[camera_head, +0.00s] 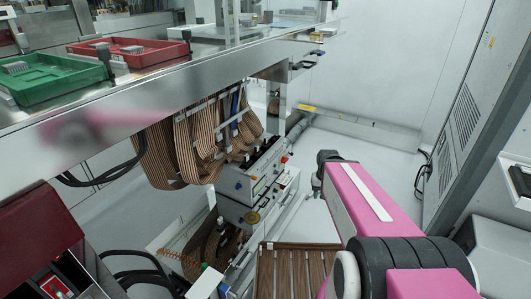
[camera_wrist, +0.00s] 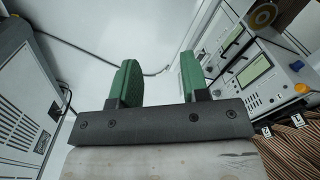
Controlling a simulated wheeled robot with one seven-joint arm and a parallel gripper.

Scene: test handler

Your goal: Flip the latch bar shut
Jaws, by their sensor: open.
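My gripper (camera_wrist: 160,80) shows at the lower middle of the wrist view, with two green fingers set apart and nothing between them. Behind the fingers are a pale floor and wall. In the head view my pink arm reaches away over the floor, and its far end is dark; the fingers cannot be made out there. I cannot pick out the latch bar for certain in either view. A dark handle-like part (camera_head: 304,65) sits under the far end of the metal table in the head view, well apart from my arm; I cannot tell if it is the latch.
A metal table (camera_head: 105,118) carries a green tray (camera_head: 62,90) and a red tray (camera_head: 150,60). Brown ribbon cables (camera_head: 200,140) hang below it beside stacked instruments (camera_head: 250,180), also in the wrist view (camera_wrist: 250,72). A grey cabinet (camera_head: 470,110) stands right. Floor between is fairly clear.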

